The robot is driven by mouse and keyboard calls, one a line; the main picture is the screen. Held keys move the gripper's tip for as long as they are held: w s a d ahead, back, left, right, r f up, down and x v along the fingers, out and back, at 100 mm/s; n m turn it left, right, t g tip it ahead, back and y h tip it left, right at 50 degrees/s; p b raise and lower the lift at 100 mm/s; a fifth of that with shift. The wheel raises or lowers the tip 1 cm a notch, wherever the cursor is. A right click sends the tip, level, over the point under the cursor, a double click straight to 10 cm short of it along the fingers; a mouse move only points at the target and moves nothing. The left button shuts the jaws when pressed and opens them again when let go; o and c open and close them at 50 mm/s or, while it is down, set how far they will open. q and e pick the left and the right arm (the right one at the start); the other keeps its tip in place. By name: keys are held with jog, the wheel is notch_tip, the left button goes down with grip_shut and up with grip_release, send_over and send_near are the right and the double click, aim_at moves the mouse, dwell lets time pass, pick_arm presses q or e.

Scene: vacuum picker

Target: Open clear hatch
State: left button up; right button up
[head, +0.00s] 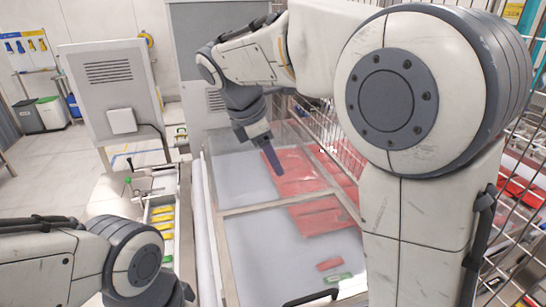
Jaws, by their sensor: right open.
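The clear hatch (275,204) is a see-through panel in a pale metal frame. It lies over a light bed in the middle of the head view, and I cannot tell whether it is fully closed. A dark bar like a handle (311,298) shows at its near edge. My right gripper (272,163) points down over the far part of the hatch, well away from that bar. It is open and holds nothing that I can see; whether it touches the panel is unclear. My left arm comes in at the lower left, with its gripper out of view.
Red packages (300,170) and a small green item (339,277) lie under the clear panel. A wire mesh fence (316,135) runs along the right. A grey cabinet (112,88) stands at the left, and a rack with yellow parts (161,219) is beside the hatch.

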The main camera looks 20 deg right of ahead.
jog(key=s+a+f+m+y+b, duration=0.1)
jog(key=s+a+f+b, duration=0.3)
jog(key=f, duration=0.5)
jog(key=s+a+f+m+y+b, duration=0.2)
jog(key=s+a+f+b, duration=0.3)
jog(key=s+f+b, duration=0.3)
notch_tip(320, 180, down, 3)
jog(key=shift+r+m+g, duration=0.2)
jog(key=shift+m+g, duration=0.1)
jog(key=shift+m, duration=0.4)
jog(key=s+f+m+y+b, duration=0.1)
jog(key=s+f+b, duration=0.1)
jog(key=s+f, duration=0.2)
jog(key=s+a+f+m+b, duration=0.1)
jog(key=s+f+m+b, duration=0.1)
jog(key=s+f+b, duration=0.1)
jog(key=s+a+f+m+g+y+b, duration=0.1)
jog(key=s+f+m+b, duration=0.1)
jog(key=s+f, duration=0.3)
jog(key=shift+a+f+y+b, duration=0.25)
jog(key=shift+f+y+b, duration=0.05)
jog(key=shift+f, duration=0.55)
jog(key=shift+c, duration=1.3)
jog(key=shift+s+f+m, duration=0.15)
jog(key=shift+s+m, duration=0.1)
jog(key=shift+m, duration=0.15)
grip_shut()
